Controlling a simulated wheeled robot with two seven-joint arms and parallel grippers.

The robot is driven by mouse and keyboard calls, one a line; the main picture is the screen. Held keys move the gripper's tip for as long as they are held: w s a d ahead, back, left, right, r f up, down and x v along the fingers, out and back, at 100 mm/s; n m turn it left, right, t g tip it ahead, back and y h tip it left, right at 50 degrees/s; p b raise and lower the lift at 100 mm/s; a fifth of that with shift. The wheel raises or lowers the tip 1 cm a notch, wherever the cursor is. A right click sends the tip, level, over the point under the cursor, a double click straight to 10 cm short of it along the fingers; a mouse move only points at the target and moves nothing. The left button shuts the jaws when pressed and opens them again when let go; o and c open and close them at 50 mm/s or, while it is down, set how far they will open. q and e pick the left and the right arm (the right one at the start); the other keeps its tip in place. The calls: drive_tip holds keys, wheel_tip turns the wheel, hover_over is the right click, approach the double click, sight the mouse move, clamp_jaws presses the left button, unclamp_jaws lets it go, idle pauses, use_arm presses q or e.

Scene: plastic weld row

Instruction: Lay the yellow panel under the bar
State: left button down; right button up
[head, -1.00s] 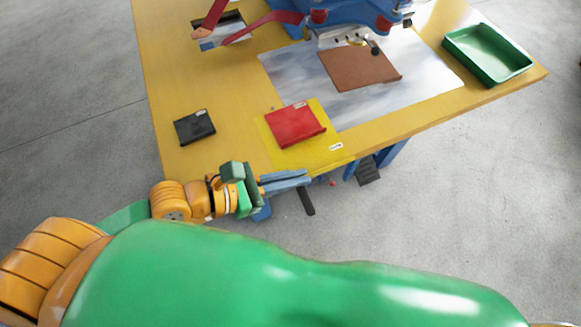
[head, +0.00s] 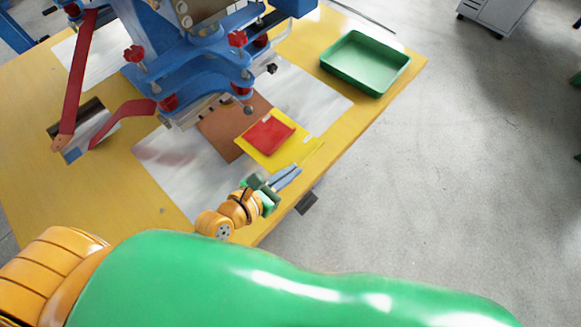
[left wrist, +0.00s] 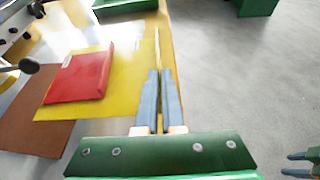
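The yellow panel (head: 266,157) carries a red block (head: 268,134) and overlaps the near part of a brown sheet (head: 216,139). The wrist view shows the panel (left wrist: 120,92) left of my fingers. My left gripper (head: 288,178) is at the panel's near edge, its fingers (left wrist: 160,97) close together with a thin yellow edge strip (left wrist: 157,48) between the tips. The metal bar (head: 187,117) hangs under the blue machine, beyond the panel. My right gripper (left wrist: 298,166) shows at the lower right of the wrist view, fingers apart and empty.
The blue machine (head: 205,65) overhangs the yellow table (head: 40,140). A green tray (head: 366,62) sits at the table's right. Grey sheet (head: 160,165) lies bare to the left of the brown one.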

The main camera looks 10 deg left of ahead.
sight(245, 140)
use_arm(q)
drive_tip(key=shift+w+d+f, duration=0.1)
drive_tip(key=shift+w+d, duration=0.1)
drive_tip(key=shift+w, duration=0.1)
drive_tip(key=shift+w+f+b, duration=0.15)
drive_tip(key=shift+f+b, duration=0.1)
drive_tip(key=shift+b, duration=0.05)
drive_tip(key=a+f+b, duration=0.1)
drive_tip(key=w+a+f+b, duration=0.1)
drive_tip(key=a+b, duration=0.1)
drive_tip(key=w+a+f+b, duration=0.1)
drive_tip(key=b, duration=0.1)
drive_tip(key=shift+a+f, duration=0.1)
drive_tip(key=shift+a, duration=0.05)
drive_tip(key=w+a+b, duration=0.2)
drive_tip(key=a+b, duration=0.1)
drive_tip(key=w+a+b, duration=0.2)
drive_tip(key=a+b, duration=0.1)
drive_tip(key=b, duration=0.1)
drive_tip(key=w+a+b, duration=0.2)
drive_tip(key=a+b, duration=0.1)
drive_tip(key=a, duration=0.1)
drive_tip(key=shift+w+a+f+b, duration=0.1)
drive_tip(key=shift+f+b, duration=0.05)
drive_tip(key=shift+b, duration=0.15)
drive_tip(key=shift+f+b, duration=0.65)
drive_tip(key=shift+f, duration=0.1)
drive_tip(key=shift+s+d+p, duration=0.2)
drive_tip(key=shift+d+p, duration=0.15)
drive_tip(key=shift+p, duration=0.35)
